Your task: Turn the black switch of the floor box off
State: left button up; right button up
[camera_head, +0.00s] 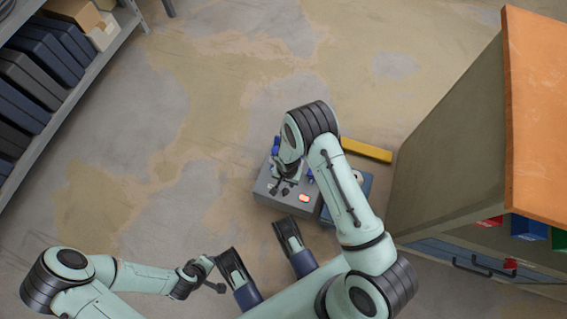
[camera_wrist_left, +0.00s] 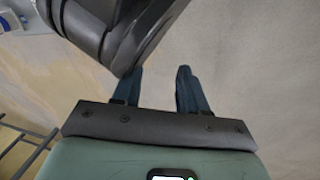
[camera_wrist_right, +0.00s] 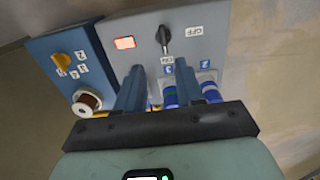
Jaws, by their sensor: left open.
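The grey floor box (camera_head: 268,196) stands on the floor at the centre of the head view. Its panel carries a black switch (camera_wrist_right: 164,36), an OFF label (camera_wrist_right: 194,31), an ON label (camera_wrist_right: 168,60) and a lit red lamp (camera_wrist_right: 124,43). The lamp also glows in the head view (camera_head: 303,198). The narrow end of the switch appears to point towards ON. My right gripper (camera_wrist_right: 158,75) is open above the box, its fingers apart, with the switch beyond their tips. My left gripper (camera_wrist_left: 160,88) is open and empty, away from the box.
A blue box (camera_wrist_right: 60,50) with a yellow knob adjoins the grey box. Blue plugs (camera_wrist_right: 210,91) sit in the grey box near my right fingers. A yellow bar (camera_head: 366,150) lies behind. An orange-topped cabinet (camera_head: 540,110) stands right, shelves (camera_head: 85,80) left. Floor between is clear.

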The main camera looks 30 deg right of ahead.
aim_at(286, 190)
jog(key=f+b, duration=0.1)
jog(key=f, duration=0.3)
jog(key=f+b, duration=0.2)
jog(key=f, duration=0.2)
jog(key=w+f+b, duration=0.1)
jog(key=f, duration=0.3)
jog(key=shift+d, duration=0.15)
pick_arm(q)
jog(key=s+a+f+g, duration=0.1)
jog(key=s+f+g, duration=0.2)
jog(key=s+f, duration=0.3)
jog(key=shift+s+n+b, duration=0.3)
jog(key=shift+s+b, duration=0.05)
jog(key=shift+s, duration=1)
pick_arm(e)
jog(key=shift+f, duration=0.7)
pick_arm(q)
jog(key=shift+a+f, duration=0.1)
pick_arm(e)
grip_shut()
